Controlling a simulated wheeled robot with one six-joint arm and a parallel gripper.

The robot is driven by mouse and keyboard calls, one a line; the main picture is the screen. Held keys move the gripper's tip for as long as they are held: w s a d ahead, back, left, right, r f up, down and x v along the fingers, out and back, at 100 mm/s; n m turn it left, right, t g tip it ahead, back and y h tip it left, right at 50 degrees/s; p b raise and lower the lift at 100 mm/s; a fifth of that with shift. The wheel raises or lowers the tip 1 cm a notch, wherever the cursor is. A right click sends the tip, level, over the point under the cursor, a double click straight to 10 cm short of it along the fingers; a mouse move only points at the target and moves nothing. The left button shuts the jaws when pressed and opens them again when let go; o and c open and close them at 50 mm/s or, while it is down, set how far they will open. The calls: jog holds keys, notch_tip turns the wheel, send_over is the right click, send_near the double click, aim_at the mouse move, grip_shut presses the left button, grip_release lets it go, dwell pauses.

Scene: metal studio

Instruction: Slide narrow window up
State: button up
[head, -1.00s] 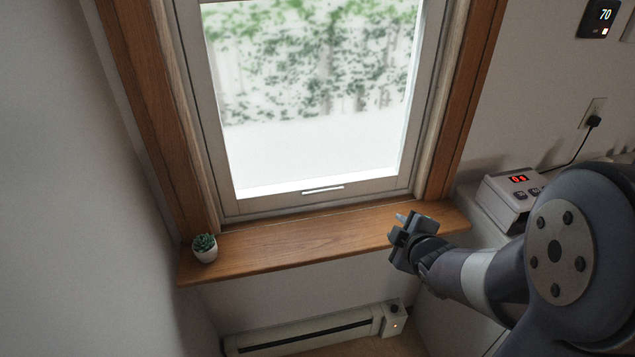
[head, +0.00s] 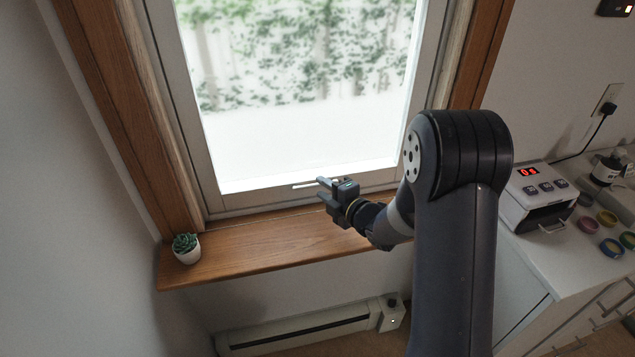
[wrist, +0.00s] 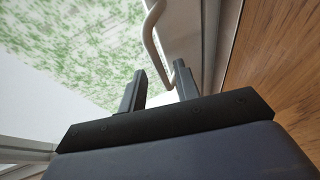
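The narrow window's pale sash (head: 240,197) sits low in its wooden frame, its bottom rail just above the sill. A slim white handle (head: 305,185) is on the bottom rail, and its right part is hidden by my gripper (head: 321,188). My gripper is at the right part of the handle. In the wrist view, my gripper (wrist: 158,85) has its two fingers apart, and the curved handle (wrist: 150,35) comes down between them, close to the right finger. I cannot tell whether they touch. The glass (wrist: 65,60) fills the left side of the wrist view.
The wooden sill (head: 235,253) runs beneath the window, with a small potted succulent (head: 187,248) at its left end. A heater (head: 300,328) is low on the wall. A counter at the right holds a device with a red display (head: 540,195) and several coloured rings.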

aim_at(318, 185)
jog(key=shift+x, duration=1.65)
grip_shut()
